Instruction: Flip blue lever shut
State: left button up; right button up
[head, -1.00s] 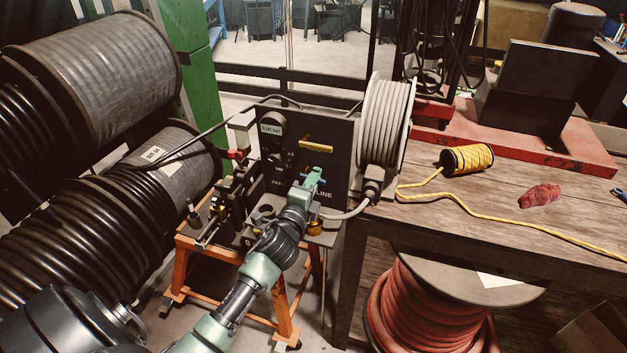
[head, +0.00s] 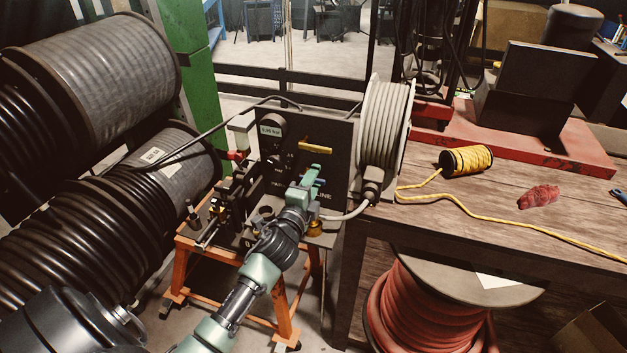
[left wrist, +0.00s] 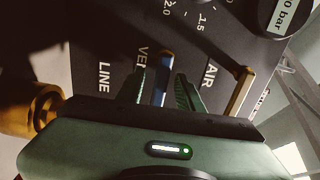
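The blue lever (left wrist: 164,76) is on the dark panel by the lettering that starts "VE", between LINE and AIR. Its lower part is hidden by my gripper's body. My left gripper (left wrist: 164,98) is open, with one finger on each side of the blue lever and a gap showing beside it. In the head view my left gripper (head: 312,176) is at the lower right of the dark panel (head: 335,130), and a bit of blue shows by its fingers. My right gripper is not in view.
A yellow lever (left wrist: 241,92) stands right of my fingers; it also shows in the head view (head: 315,146). A brass fitting (left wrist: 38,108) is at the left. A grey hose reel (head: 385,125) and a wooden table (head: 490,205) stand right of the panel.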

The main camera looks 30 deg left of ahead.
pick_arm(q)
jog(key=b+v, duration=0.1)
jog(key=v, duration=0.6)
jog(key=shift+s+b, duration=0.3)
jog(key=shift+s, duration=0.1)
dwell(0.3)
